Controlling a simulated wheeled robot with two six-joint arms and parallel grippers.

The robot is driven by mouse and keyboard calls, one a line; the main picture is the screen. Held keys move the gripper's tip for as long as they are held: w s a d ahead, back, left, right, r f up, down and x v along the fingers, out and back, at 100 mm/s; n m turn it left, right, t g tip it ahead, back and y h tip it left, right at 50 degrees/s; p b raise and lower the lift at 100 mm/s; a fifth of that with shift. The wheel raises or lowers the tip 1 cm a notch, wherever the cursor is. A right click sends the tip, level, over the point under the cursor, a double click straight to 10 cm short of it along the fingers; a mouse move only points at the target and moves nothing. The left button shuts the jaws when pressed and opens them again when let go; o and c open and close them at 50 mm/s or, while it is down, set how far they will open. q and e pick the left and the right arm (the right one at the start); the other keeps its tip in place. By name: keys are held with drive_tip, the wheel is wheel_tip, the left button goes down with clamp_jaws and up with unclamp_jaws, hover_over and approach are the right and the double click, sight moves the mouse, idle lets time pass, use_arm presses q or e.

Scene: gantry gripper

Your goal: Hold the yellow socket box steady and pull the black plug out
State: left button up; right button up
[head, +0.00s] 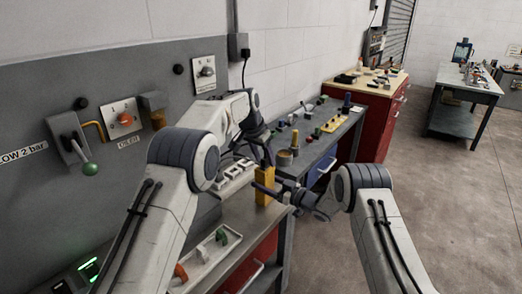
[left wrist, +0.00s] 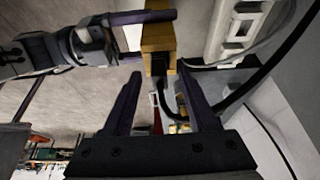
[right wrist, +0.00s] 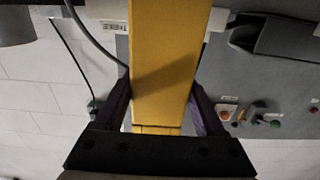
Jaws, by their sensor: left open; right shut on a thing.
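The yellow socket box (head: 264,186) stands upright at the far end of the near bench in the head view. My right gripper (head: 268,189) is shut on it from the right; the right wrist view shows the box (right wrist: 165,60) between both fingers. The black plug (left wrist: 158,66) sits at the end of the box (left wrist: 158,38) in the left wrist view, with its black cable running on from it. My left gripper (head: 266,152) is open just above the box. In the left wrist view its fingers (left wrist: 160,85) lie on either side of the plug and cable line, apart from them.
A white strip of sockets (head: 234,176) lies beside the box, near the grey wall panel. A white tray (head: 205,258) with coloured parts is on the near bench. A grey bench (head: 335,135) with several small items stands beyond. Open floor is at right.

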sight(264, 158)
use_arm(q)
drive_tip(key=shift+w+f, duration=0.1)
drive_tip(key=shift+f, duration=0.15)
clamp_jaws()
drive_tip(key=shift+r, duration=1.6)
drive_tip(key=shift+r, duration=1.45)
